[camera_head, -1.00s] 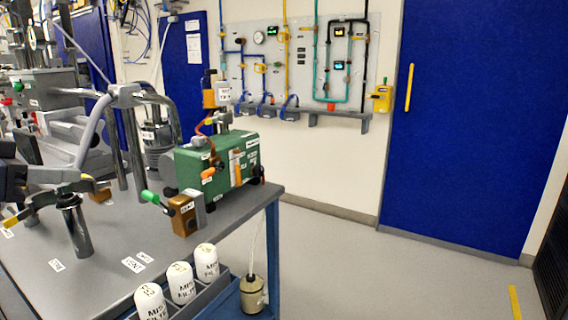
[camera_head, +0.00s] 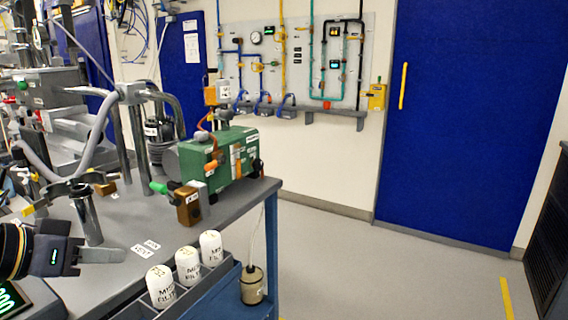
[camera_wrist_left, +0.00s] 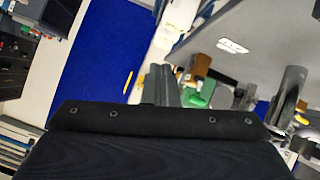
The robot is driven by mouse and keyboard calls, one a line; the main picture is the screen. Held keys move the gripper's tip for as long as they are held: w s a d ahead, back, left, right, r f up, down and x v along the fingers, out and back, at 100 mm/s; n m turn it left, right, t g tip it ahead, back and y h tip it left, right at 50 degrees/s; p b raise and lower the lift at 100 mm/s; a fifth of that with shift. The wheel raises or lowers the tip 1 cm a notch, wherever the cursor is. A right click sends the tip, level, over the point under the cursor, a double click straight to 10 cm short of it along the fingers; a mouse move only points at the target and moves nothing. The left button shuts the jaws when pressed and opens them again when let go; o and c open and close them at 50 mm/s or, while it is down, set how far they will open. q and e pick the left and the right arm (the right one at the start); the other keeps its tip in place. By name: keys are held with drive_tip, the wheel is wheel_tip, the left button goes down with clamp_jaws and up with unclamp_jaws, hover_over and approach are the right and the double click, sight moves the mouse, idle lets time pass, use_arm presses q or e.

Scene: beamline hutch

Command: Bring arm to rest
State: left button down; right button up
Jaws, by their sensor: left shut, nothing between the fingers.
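My left gripper (camera_head: 122,256) reaches in from the left in the head view, its dark wrist at the picture's edge. Its grey fingers are shut with nothing between them. They show over the near left part of the grey bench (camera_head: 232,210), beside a short metal post (camera_head: 88,222). In the left wrist view the shut fingers (camera_wrist_left: 160,82) point away from the camera past a black housing, with the bench and a blue door beyond. My right gripper is not in view.
A green pump-like box (camera_head: 228,160) with a brown block (camera_head: 188,204) stands at the bench's far corner. Three white filter cartridges (camera_head: 187,266) sit in a rack along the bench edge. Bent pipes (camera_head: 135,95) rise behind the post. Open floor lies right, before the blue door (camera_head: 470,120).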

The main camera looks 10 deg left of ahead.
use_arm(q)
drive_tip(key=s+d+f+n+g, duration=0.1)
drive_tip(key=s+d+f, duration=0.25)
drive_tip(key=f, duration=0.35)
drive_tip(key=s+d+f+n+g+y, duration=0.1)
drive_tip(key=s+d+f+g, duration=0.2)
drive_tip(key=f, duration=0.5)
drive_tip(key=s+d+f+n, duration=0.1)
drive_tip(key=s+d+f, duration=0.35)
drive_tip(key=f, duration=0.25)
wheel_tip(320, 180, up, 22)
drive_tip(key=p, duration=2.3)
drive_tip(key=shift+w+d+r+g+y, duration=0.15)
drive_tip(key=shift+d+g+y, duration=0.1)
drive_tip(key=shift+g+y, duration=0.05)
